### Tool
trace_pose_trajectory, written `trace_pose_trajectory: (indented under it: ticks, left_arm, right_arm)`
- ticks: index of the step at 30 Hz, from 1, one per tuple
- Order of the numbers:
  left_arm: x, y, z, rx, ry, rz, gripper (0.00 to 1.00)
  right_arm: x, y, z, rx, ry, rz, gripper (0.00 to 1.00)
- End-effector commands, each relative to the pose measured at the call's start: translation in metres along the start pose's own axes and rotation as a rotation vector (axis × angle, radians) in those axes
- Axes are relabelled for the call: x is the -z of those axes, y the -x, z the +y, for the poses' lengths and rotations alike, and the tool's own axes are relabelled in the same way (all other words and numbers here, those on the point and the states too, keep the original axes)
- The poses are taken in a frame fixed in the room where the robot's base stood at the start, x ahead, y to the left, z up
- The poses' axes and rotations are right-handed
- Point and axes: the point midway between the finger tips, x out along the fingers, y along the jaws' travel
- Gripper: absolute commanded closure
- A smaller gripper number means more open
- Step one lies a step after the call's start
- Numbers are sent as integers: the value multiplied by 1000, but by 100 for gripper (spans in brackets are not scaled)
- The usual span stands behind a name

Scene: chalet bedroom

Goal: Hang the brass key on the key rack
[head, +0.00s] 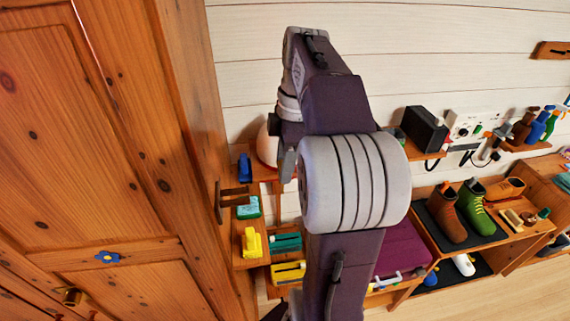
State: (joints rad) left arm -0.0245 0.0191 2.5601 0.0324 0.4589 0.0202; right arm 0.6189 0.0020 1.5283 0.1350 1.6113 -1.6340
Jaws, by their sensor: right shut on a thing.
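My right arm rises through the middle of the head view and bends over at the top. My right gripper (286,164) hangs at its left side, partly behind my own arm links. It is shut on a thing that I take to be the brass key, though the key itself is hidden. A small wooden board with a dark fitting (552,50) is on the white wall at the upper right, cut by the frame edge; it may be the key rack. It is well apart from my gripper. My left gripper is out of view.
A pine wardrobe (95,130) fills the left, with a wooden pegged fitting (219,203) on its edge. Low shelves hold a yellow block (251,243), a purple case (402,248) and boots (447,212). A wall shelf (425,153) and bottles (538,126) stand right. The upper wall is mostly clear.

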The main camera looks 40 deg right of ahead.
Motion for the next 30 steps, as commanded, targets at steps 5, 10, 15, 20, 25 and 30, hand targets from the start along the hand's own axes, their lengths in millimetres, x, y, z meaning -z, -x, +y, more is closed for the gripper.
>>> trace_pose_trajectory:
  ticks: [5,10,15,20,25,30]
  left_arm:
    - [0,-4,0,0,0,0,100]
    - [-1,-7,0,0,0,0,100]
    - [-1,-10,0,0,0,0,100]
    - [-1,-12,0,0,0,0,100]
    - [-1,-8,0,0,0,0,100]
    - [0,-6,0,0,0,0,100]
  right_arm:
    - [11,-6,0,-2,3,1,100]
    - [24,-13,0,-2,3,0,100]
    - [37,-20,0,-1,2,0,100]
    - [49,-26,0,-1,2,0,100]
    - [64,-26,0,-1,2,0,100]
    - [79,-28,0,-2,3,0,100]
